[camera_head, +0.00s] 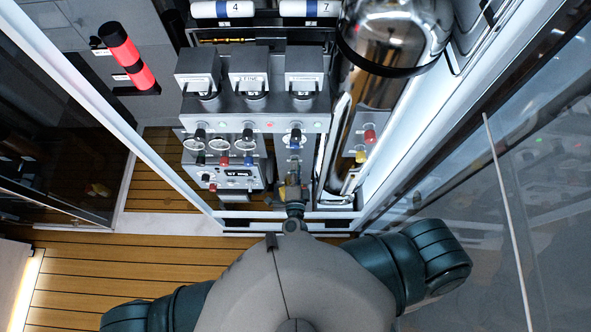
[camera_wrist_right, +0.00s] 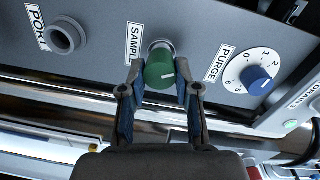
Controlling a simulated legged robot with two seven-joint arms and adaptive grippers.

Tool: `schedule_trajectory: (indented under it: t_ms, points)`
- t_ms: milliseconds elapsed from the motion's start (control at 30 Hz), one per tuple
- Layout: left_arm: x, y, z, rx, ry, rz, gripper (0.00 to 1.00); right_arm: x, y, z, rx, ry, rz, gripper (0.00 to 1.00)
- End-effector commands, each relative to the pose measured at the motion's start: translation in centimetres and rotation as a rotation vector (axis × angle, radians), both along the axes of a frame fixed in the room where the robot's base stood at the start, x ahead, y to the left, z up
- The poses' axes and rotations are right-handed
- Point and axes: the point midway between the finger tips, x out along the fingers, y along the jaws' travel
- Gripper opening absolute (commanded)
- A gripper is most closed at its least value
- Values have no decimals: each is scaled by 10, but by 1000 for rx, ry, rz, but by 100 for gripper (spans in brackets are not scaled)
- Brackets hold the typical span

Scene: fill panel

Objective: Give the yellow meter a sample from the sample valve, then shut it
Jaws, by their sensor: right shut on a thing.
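A green knob (camera_wrist_right: 160,71) sits on the grey panel beside the SAMPLE label (camera_wrist_right: 134,45) in the right wrist view. My right gripper (camera_wrist_right: 159,75) is shut on this knob, with one finger on each side. In the head view my right gripper (camera_head: 292,189) is small and low at the front of the panel. A small yellowish patch (camera_head: 283,191) shows beside it; I cannot tell whether it is the yellow meter. My left gripper is not in view.
A PORT fitting (camera_wrist_right: 62,38) and a blue PURGE knob (camera_wrist_right: 257,79) with a numbered dial flank the green knob. A shiny metal cylinder (camera_head: 392,40) stands right of the panel. White frame posts (camera_head: 110,105) border the opening. Wooden floor (camera_head: 90,265) is clear at lower left.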

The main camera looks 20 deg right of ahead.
Motion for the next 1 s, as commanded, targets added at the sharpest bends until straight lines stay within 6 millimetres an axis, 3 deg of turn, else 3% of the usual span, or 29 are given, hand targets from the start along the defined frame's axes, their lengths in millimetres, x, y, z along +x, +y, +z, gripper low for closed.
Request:
schedule_trajectory:
  t_ms: [500,1000]
  points:
    - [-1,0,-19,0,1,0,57,-2,1,-7,390,-101,5,0]
    - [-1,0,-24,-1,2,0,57,-2,2,-7,506,-133,6,0]
